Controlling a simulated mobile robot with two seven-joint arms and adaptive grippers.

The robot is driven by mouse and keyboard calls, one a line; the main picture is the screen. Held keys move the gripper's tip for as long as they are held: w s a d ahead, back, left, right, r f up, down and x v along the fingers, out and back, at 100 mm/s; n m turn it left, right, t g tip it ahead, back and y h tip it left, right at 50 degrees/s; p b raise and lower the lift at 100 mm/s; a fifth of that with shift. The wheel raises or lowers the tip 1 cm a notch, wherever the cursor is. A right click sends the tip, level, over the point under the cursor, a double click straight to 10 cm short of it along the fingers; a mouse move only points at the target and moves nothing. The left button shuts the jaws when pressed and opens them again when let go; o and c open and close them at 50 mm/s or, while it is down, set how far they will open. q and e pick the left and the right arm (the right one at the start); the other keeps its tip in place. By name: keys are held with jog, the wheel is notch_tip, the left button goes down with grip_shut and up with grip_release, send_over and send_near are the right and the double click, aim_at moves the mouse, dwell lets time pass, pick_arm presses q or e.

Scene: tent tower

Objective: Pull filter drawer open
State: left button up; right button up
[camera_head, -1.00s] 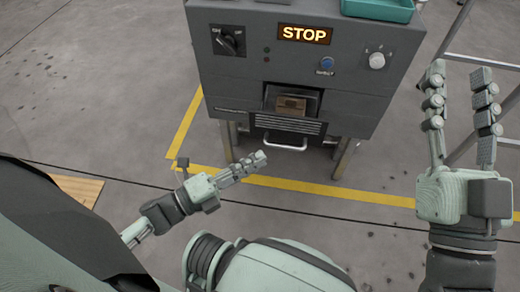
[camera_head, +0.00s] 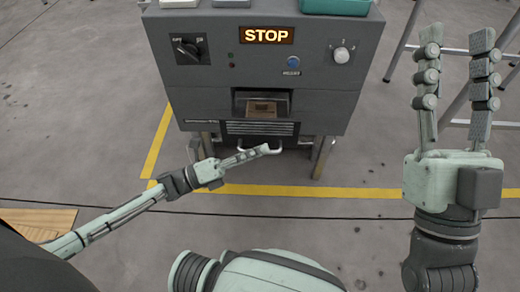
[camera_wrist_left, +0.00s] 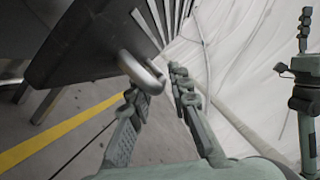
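The grey cabinet (camera_head: 190,90) has a slatted filter drawer front (camera_head: 260,128) low in its middle, which looks flush with the cabinet. A pale bar handle (camera_head: 276,148) sticks out below the slats; my left fingers partly cover it in the head view. My left gripper (camera_head: 266,150) is at the handle. In the left wrist view, the gripper (camera_wrist_left: 162,80) is open, and the handle's rounded end (camera_wrist_left: 142,72) is at the left finger's tip, reaching toward the gap. I cannot tell whether they touch. My right gripper (camera_head: 457,42) is open and empty, right of the cabinet.
The cabinet has a lit STOP sign (camera_head: 266,35), knobs, a blue button (camera_head: 293,62) and an open slot with a brown block (camera_head: 262,108). A teal tray (camera_head: 335,6) sits on top. Metal frame legs (camera_head: 400,40) stand at the right. The floor in front is clear.

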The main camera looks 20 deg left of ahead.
pick_arm(q)
jog(key=shift+w+d+r, duration=0.1)
jog(key=shift+w+d, duration=0.1)
jog(key=shift+d, duration=0.1)
grip_shut()
jog(key=shift+s+d+p, duration=0.2)
jog(key=shift+s, duration=0.45)
jog(key=shift+s+d+p, duration=0.15)
jog(key=shift+s+p, duration=0.05)
jog(key=shift+s, duration=0.4)
grip_release()
pick_arm(e)
jog(key=shift+w+a+f+g, duration=0.35)
jog(key=shift+w+f+g, duration=0.15)
jog(key=shift+f+g, duration=0.1)
